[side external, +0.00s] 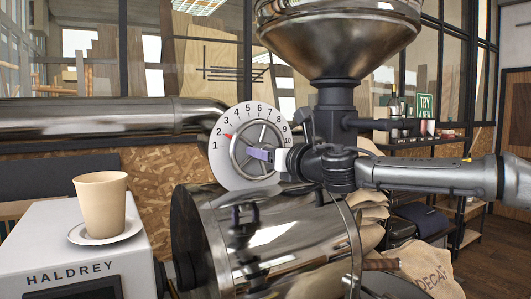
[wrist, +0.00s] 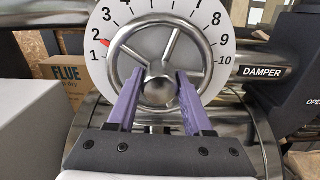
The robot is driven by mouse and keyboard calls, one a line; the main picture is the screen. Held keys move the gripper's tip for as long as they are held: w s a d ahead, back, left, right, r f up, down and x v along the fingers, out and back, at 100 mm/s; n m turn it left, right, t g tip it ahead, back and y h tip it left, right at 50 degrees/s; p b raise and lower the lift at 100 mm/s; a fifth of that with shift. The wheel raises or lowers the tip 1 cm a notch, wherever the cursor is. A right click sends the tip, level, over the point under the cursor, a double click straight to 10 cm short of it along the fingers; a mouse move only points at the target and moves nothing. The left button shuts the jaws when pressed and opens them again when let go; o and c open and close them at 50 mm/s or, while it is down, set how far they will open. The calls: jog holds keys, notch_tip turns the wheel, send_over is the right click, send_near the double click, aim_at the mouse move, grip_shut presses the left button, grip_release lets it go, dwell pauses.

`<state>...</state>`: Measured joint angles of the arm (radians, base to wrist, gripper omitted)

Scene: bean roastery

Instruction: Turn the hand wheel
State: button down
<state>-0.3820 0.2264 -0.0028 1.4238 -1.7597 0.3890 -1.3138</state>
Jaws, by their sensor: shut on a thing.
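The hand wheel (side external: 257,179) is a silver spoked ring in front of a white dial numbered 1 to 10 (side external: 226,171). In the wrist view the hand wheel (wrist: 116,42) faces me, with its round hub in the middle. A red pointer (wrist: 104,42) is beside the 2 on the dial. My gripper (side external: 262,154) reaches the wheel from the right in the side view. In the wrist view its two purple fingers (wrist: 158,88) are on either side of the hub, shut on the wheel. The exact contact points are partly hidden.
A sign reading DAMPER (wrist: 263,72) is right of the dial. A steel drum (side external: 270,235) lies below the wheel and a large hopper (side external: 340,40) stands above. A beige cup (side external: 101,205) on a saucer (side external: 128,229) sits on the white HALDREY box (side external: 50,250).

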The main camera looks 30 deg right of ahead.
jog(key=m, duration=0.3)
jog(key=shift+m, duration=2)
jog(key=shift+c, duration=1.5)
grip_release()
jog(key=s, duration=1.3)
jog(key=shift+s, duration=0.4)
